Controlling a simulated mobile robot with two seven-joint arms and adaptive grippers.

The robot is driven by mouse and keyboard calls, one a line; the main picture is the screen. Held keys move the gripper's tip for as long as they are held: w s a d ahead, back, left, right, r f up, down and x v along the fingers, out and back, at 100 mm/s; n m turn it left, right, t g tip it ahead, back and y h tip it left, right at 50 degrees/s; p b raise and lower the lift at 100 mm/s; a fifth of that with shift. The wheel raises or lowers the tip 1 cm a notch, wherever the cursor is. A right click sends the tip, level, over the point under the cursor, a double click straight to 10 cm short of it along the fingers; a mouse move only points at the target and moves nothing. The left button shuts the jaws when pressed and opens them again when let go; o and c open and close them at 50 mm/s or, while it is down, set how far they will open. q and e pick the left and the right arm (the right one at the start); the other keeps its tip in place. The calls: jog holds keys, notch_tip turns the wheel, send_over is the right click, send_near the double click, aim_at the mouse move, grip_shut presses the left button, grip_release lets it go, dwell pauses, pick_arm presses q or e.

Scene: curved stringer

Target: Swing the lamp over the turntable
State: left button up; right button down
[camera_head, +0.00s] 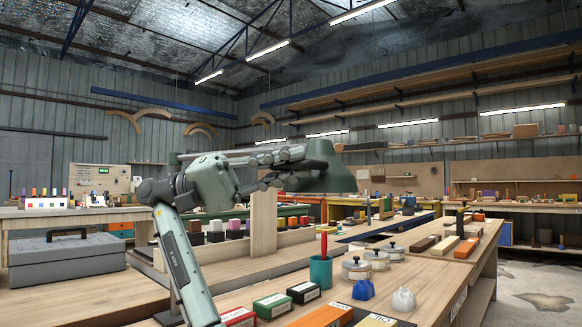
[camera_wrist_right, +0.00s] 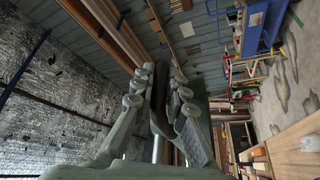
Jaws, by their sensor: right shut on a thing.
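The lamp's dark green conical shade (camera_head: 328,170) is in the middle of the head view, well above the bench, with its wide rim low. A grey bar (camera_head: 188,156) shows behind my wrist. I cannot make out the turntable. My left gripper is not in view.
Below stand a teal cup (camera_head: 320,272) with a red-handled tool, lidded tins (camera_head: 356,268), small labelled boxes (camera_head: 271,305) and blue and white lumps. A wooden post (camera_head: 263,222) rises behind my gripper. A grey toolbox (camera_head: 66,262) lies left.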

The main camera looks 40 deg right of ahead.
jog(key=shift+s+a, duration=0.1)
jog(key=shift+a, duration=0.35)
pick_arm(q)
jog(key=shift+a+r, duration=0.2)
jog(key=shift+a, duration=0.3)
pick_arm(e)
jog(key=shift+a, duration=0.15)
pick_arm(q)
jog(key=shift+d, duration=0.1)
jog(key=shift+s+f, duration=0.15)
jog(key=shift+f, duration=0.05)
pick_arm(e)
jog(key=c, duration=1.5)
grip_release()
jog(key=shift+c, duration=0.2)
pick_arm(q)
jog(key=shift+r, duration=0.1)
pick_arm(e)
jog(key=shift+r, duration=0.1)
